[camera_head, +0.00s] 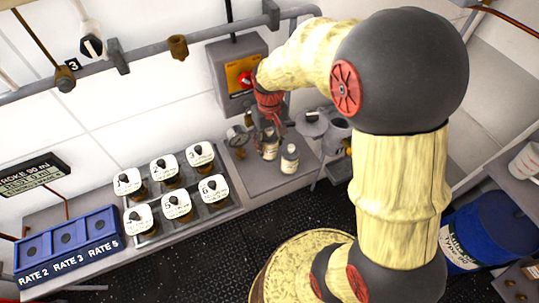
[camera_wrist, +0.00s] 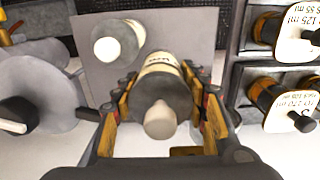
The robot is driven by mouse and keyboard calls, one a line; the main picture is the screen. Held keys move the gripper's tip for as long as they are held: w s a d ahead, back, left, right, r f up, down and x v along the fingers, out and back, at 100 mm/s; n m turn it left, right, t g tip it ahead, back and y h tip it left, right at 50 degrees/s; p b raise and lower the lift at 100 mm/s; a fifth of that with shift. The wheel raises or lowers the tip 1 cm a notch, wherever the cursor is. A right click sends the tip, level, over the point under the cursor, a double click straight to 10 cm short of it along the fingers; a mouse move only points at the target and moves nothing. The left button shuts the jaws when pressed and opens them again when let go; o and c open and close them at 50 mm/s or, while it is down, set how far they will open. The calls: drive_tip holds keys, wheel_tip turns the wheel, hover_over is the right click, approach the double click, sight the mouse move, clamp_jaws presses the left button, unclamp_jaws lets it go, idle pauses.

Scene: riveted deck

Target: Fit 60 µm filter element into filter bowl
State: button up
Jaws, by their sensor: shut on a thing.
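My gripper (camera_head: 268,128) is shut on a white filter element (camera_wrist: 158,88) with a grey cap and a rounded knob. Its fingers sit on both sides of it in the wrist view. In the head view this element (camera_head: 269,150) is upright just below my fingers, over the grey plate. I cannot tell if it touches the plate, and its rating is unreadable. A second similar element (camera_head: 290,160) stands beside it; it also shows in the wrist view (camera_wrist: 110,47). To the right are a grey round lid (camera_head: 312,127) and a grey cylindrical vessel (camera_head: 338,134), possibly the filter bowl.
The grey plate (camera_head: 262,180) lies under the elements. A rack (camera_head: 222,206) of several labelled jars stands left of it, then a blue RATE box (camera_head: 68,243). A blue drum (camera_head: 490,232) stands at right.

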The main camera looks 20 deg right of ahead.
sight(270, 154)
drive_tip(key=shift+f+b, duration=0.65)
drive_tip(key=shift+f, duration=2.6)
drive_tip(key=shift+f, duration=0.1)
drive_tip(key=o, duration=1.3)
